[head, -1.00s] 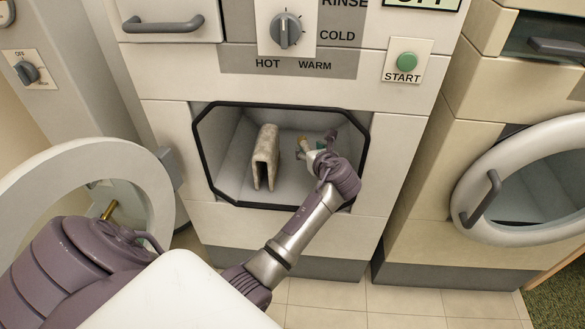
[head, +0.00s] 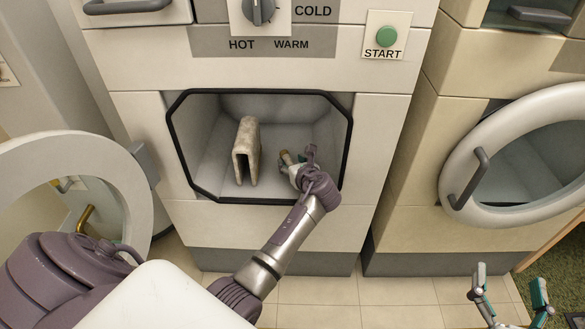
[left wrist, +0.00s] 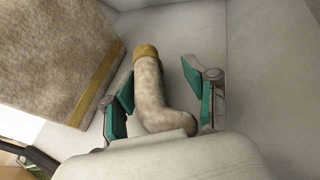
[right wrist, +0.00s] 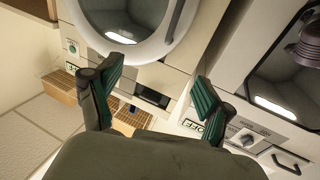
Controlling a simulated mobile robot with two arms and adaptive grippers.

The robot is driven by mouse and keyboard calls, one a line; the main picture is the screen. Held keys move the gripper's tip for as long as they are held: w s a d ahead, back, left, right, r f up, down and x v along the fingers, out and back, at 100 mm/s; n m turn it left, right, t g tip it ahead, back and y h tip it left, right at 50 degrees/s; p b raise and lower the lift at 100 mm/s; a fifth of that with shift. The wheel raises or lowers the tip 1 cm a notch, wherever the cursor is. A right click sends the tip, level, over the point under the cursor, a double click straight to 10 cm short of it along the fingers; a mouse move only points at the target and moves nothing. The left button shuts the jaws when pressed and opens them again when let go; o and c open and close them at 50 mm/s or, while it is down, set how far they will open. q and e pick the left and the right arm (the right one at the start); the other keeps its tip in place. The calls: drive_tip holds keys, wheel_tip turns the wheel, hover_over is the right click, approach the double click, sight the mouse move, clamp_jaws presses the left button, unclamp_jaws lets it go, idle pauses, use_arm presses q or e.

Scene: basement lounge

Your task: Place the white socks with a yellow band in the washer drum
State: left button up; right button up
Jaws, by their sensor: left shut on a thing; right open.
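The white sock (left wrist: 152,95), with a yellow band (left wrist: 145,51) at its far end, lies between the fingers of my left gripper (left wrist: 158,95) in the left wrist view. The head view shows my left gripper (head: 294,166) inside the open washer drum (head: 215,150), right of its middle and low down, shut on the sock. Only a small part of the sock shows there. My right gripper (head: 510,300) is open and empty at the lower right of the head view, outside the washer.
A folded beige towel (head: 246,150) stands in the drum, left of my left gripper. The washer's round door (head: 130,170) hangs open to the left. A neighbouring machine's round door (head: 465,170) is at the right. The drum has a dark frame around its mouth.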

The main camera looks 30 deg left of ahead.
use_arm(q)
drive_tip(key=shift+f, duration=0.6)
use_arm(e)
wheel_tip(320, 180, up, 3)
drive_tip(key=shift+s+a+f+t+y, duration=0.15)
drive_tip(key=shift+t+y, duration=0.15)
drive_tip(key=shift+t, duration=0.7)
use_arm(q)
drive_tip(key=shift+f, duration=0.15)
drive_tip(key=o, duration=1.3)
use_arm(e)
drive_tip(key=shift+f, duration=0.1)
